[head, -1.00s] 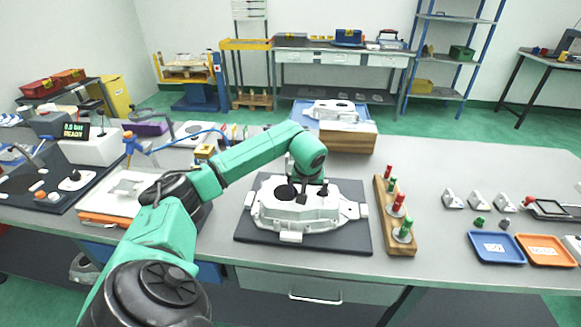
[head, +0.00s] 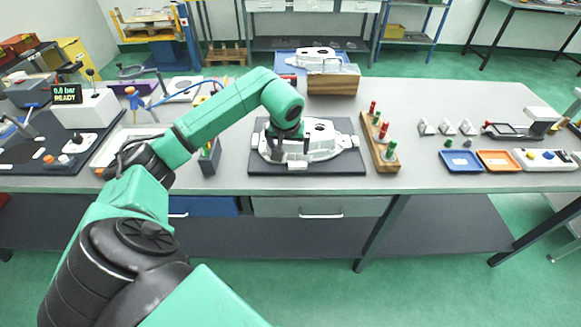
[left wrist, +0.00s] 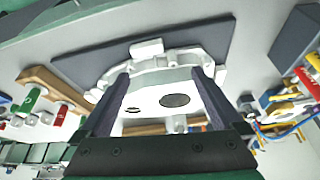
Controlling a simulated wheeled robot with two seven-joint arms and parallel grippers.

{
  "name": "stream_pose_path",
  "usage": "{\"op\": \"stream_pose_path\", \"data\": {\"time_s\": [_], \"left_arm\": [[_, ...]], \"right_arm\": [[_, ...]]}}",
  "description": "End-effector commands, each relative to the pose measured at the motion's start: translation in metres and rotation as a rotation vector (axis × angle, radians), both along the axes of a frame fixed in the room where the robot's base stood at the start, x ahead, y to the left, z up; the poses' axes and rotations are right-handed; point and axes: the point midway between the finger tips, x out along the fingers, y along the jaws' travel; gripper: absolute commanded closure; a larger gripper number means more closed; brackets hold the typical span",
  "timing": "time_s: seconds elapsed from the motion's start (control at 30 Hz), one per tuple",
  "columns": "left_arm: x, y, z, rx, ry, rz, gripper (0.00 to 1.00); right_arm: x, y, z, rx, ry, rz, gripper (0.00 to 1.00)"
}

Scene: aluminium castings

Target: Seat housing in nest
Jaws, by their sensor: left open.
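A white cast housing (head: 325,150) lies flat on a dark plate (head: 350,170) on the bench, in the middle of the head view. No separate nest can be made out; the plate under the housing is mostly covered. My left gripper (head: 291,147) points down over the left part of the housing. In the left wrist view, its two dark fingers (left wrist: 162,76) are apart with the housing's top (left wrist: 150,97) and a round dark hole showing between them. I cannot tell whether the fingers touch the housing. My right gripper is not in view.
A wooden rack (head: 380,145) with red and green plugs stands close right of the plate. A wooden block (head: 333,84) with another white casting (head: 315,58) near it is behind. A blue tray (head: 461,161) and an orange tray (head: 499,161) lie further right.

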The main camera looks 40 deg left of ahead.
Motion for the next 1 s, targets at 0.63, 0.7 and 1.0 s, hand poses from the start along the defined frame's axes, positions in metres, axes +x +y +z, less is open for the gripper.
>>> {"op": "stream_pose_path", "data": {"time_s": [0.63,0.7,1.0], "left_arm": [[-0.087,-0.116,-0.027,0.006,0.004,-0.330,0.00],[-0.093,-0.122,-0.029,0.006,0.004,-0.348,0.00],[-0.098,-0.126,-0.029,0.004,0.004,-0.360,0.00]], "right_arm": [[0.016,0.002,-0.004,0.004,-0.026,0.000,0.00],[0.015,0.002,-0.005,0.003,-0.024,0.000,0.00],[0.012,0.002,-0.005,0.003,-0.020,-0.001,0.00]]}}
